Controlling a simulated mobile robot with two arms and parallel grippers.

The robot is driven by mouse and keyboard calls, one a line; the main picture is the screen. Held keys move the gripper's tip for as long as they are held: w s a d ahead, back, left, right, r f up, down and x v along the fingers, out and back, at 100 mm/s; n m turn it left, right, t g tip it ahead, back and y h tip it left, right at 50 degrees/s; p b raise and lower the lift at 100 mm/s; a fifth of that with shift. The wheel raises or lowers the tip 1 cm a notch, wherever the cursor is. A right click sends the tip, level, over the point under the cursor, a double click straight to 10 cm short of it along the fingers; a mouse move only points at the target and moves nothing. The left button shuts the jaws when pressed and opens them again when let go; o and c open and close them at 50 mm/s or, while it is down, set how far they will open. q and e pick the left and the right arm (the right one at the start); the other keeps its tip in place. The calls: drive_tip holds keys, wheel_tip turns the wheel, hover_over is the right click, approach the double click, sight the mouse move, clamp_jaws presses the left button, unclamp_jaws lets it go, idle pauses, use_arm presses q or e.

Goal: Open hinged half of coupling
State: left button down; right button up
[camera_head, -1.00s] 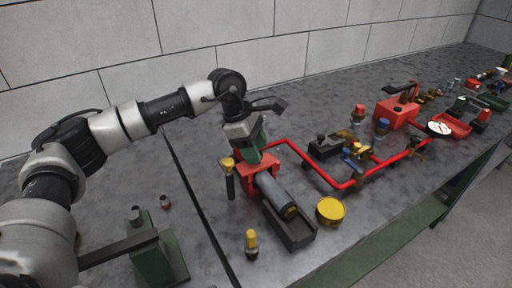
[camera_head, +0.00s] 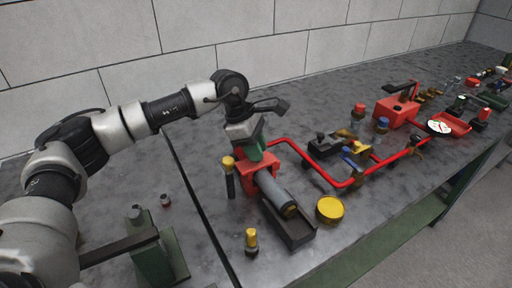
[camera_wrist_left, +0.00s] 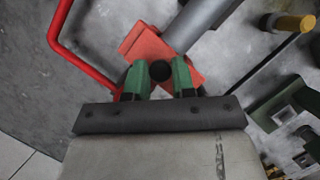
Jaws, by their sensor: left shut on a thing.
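The block (camera_wrist_left: 144,45) and the cylinder (camera_wrist_left: 198,22) also show in the left wrist view. My left gripper (camera_head: 258,152) is down at the top of the red block, its green fingers pointing at it. In the left wrist view my left gripper (camera_wrist_left: 161,75) has its fingers on either side of a dark round knob (camera_wrist_left: 160,71) at the red block and is shut on it. The hinge line is hidden. My right gripper is out of view.
A yellow round tin (camera_head: 330,209) and yellow-capped bottles (camera_head: 251,241) stand close by. A red pipe (camera_head: 325,178) runs right from the block to a red box (camera_head: 398,112).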

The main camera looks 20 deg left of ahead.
sight(273, 156)
use_arm(q)
drive_tip(key=shift+w+d+r+g+y+p, duration=0.3)
drive_tip(key=shift+w+r+g+y+p, duration=0.15)
drive_tip(key=shift+p, duration=0.3)
drive_tip(key=shift+w+d+r+n+g+y+p, duration=0.3)
drive_tip(key=shift+w+d+g+y+p, duration=0.25)
drive_tip(key=shift+g+p, duration=0.3)
drive_tip(key=shift+w+d+g+y, duration=0.25)
drive_tip(key=shift+w+g+y, duration=0.15)
drive_tip(key=shift+g, duration=0.1)
drive_tip(key=shift+w+d+g+y, duration=0.4)
drive_tip(key=shift+w+g+y, duration=0.15)
drive_tip(key=shift+g+y, duration=0.2)
